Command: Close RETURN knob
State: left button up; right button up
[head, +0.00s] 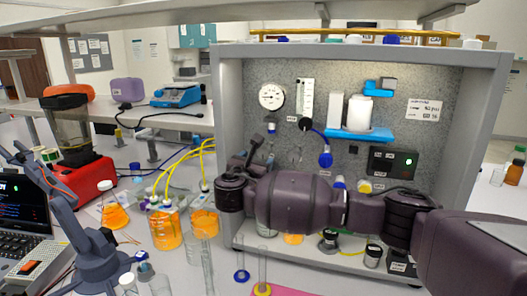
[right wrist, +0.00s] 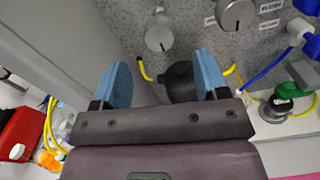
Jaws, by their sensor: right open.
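My right gripper (right wrist: 160,78) is open, with its two blue-padded fingers apart. A black round part (right wrist: 183,82) on the panel shows between and beyond the fingers, with yellow tubing on both sides; I cannot tell whether they touch it. A grey knob (right wrist: 158,32) sits on the panel above the gap, and another grey knob (right wrist: 235,14) is further right, beside white labels. I cannot read which one is RETURN. In the head view my right arm reaches across the rig's panel (head: 235,100) from the right and hides much of its lower part. My left gripper is not in view.
The rig's grey side wall (right wrist: 75,45) is close on the left. A blue tube (right wrist: 268,72) and a green-topped part (right wrist: 295,90) are on the right. In the head view, orange-filled beakers (head: 165,230) and glass cylinders stand on the bench before the rig.

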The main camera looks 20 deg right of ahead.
aim_at(263, 153)
jog(key=p+x, duration=0.1)
jog(key=x, duration=0.6)
jog(key=shift+w+d, duration=0.15)
jog(key=shift+w, duration=0.05)
jog(key=c, duration=0.9)
jog(key=shift+c, duration=0.2)
